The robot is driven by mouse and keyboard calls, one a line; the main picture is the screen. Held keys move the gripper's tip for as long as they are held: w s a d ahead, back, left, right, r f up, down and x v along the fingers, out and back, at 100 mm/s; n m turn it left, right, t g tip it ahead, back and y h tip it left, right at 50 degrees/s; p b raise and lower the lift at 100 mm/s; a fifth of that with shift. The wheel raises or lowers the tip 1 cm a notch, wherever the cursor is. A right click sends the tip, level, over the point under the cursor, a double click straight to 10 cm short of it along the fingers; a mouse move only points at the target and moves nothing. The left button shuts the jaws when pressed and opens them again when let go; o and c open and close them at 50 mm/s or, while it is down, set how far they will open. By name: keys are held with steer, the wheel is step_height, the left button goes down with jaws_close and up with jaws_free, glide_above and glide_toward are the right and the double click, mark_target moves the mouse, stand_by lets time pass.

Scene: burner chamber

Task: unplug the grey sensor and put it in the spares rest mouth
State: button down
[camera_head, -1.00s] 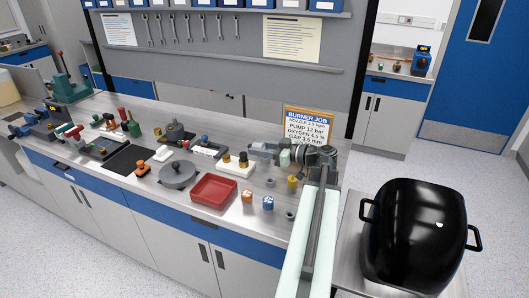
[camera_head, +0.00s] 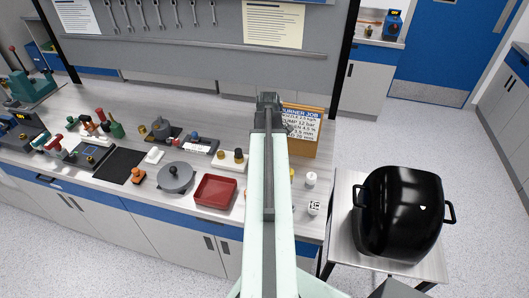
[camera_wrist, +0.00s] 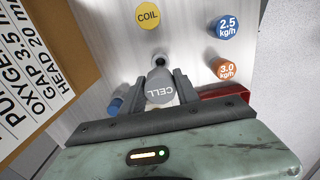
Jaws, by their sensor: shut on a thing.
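The grey sensor is a grey cylinder marked CELL (camera_wrist: 159,92), between the two dark fingers of my gripper (camera_wrist: 161,84) in the wrist view. The fingers are shut on it. A small grey ring with a dark hole (camera_wrist: 159,61) shows just beyond the cylinder. I cannot tell whether it is the spares rest mouth, or whether the cylinder's lower end is clear of any socket. In the head view my arm covers the gripper and the sensor.
A yellow COIL piece (camera_wrist: 148,16), a blue 2.5 kg/h piece (camera_wrist: 227,27) and an orange 3.0 kg/h piece (camera_wrist: 224,68) stand nearby. The burner job board (camera_head: 303,130) is close beside my arm. A red tray (camera_head: 213,191) lies left of it.

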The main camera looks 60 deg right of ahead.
steer(key=shift+w+r, duration=0.1)
step_height(320, 180, down, 6)
steer(key=b, duration=0.5)
steer(key=shift+r+b, duration=0.1)
steer(key=shift+b, duration=0.2)
stand_by(0.6)
steer(key=shift+f+b, duration=1.6)
steer(key=shift+f, duration=0.05)
steer(key=c, duration=0.8)
jaws_free()
steer(key=shift+c, duration=0.2)
steer(key=shift+r, duration=0.15)
step_height(320, 180, up, 8)
steer(key=p, duration=0.8)
steer(key=shift+f, duration=0.2)
